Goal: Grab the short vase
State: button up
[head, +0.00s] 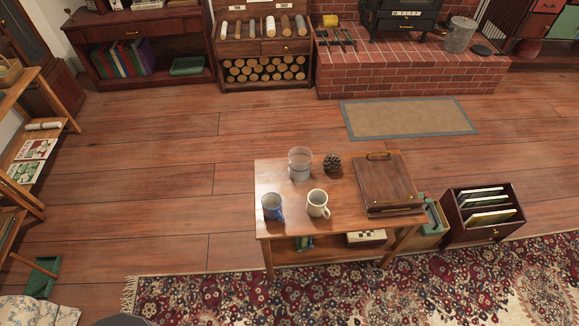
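A short, clear glass vessel (300,164) stands upright on the small wooden table (340,200), near its back left; it looks like the short vase. It is see-through, with a paler lower part. I see no other vase clearly. My gripper is not in view.
On the table, a blue mug (272,207) and a cream mug (318,204) stand in front of the vessel. A pinecone (332,164) is close to its right, and a wooden box (388,182) lies further right. Open floor (170,180) lies left of the table; a patterned rug (330,296) lies in front.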

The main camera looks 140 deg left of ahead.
aim_at(300, 157)
jog(key=u, duration=2.15)
jog(key=i, duration=0.15)
jog(key=u, duration=3.25)
